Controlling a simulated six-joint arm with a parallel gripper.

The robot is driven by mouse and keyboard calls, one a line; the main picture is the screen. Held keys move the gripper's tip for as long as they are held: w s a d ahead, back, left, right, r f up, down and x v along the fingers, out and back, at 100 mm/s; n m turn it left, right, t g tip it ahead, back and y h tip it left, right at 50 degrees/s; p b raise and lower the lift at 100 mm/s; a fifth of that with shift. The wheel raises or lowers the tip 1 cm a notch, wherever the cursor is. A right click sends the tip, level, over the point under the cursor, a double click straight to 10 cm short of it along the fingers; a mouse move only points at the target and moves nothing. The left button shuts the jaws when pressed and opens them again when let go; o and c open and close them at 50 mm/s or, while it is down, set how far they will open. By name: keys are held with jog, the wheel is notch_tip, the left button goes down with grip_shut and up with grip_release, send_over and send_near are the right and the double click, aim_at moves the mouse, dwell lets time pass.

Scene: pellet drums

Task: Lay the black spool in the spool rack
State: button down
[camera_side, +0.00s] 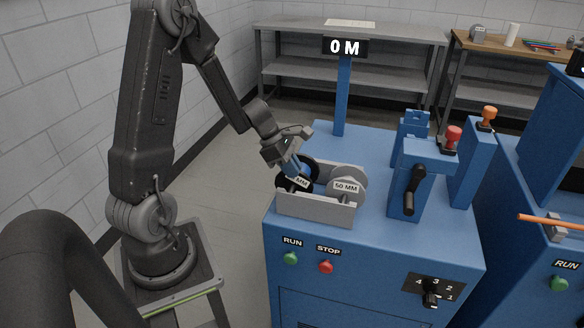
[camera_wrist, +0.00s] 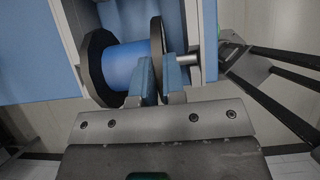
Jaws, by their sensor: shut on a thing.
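The black spool (camera_side: 311,170) is at the left end of the grey spool rack (camera_side: 315,209), behind its front wall. Its label is partly hidden, with "MM" readable. My gripper (camera_side: 293,168) reaches down onto it from the upper left. In the wrist view the spool shows dark flanges (camera_wrist: 97,68) and a blue middle. There my gripper (camera_wrist: 160,68) has its two blue fingers closed on either side of the right flange. I cannot tell whether the spool rests on the rack or hangs just above it.
A grey spool labelled "50 MM" (camera_side: 346,187) sits at the right of the rack. The rack stands on a blue machine (camera_side: 375,250) with a post carrying a "0 M" display (camera_side: 345,47). A black crank (camera_side: 414,188) and red-topped lever (camera_side: 452,139) stand to the right.

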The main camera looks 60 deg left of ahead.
jog(key=shift+f, duration=0.15)
jog(key=c, duration=1.2)
grip_release()
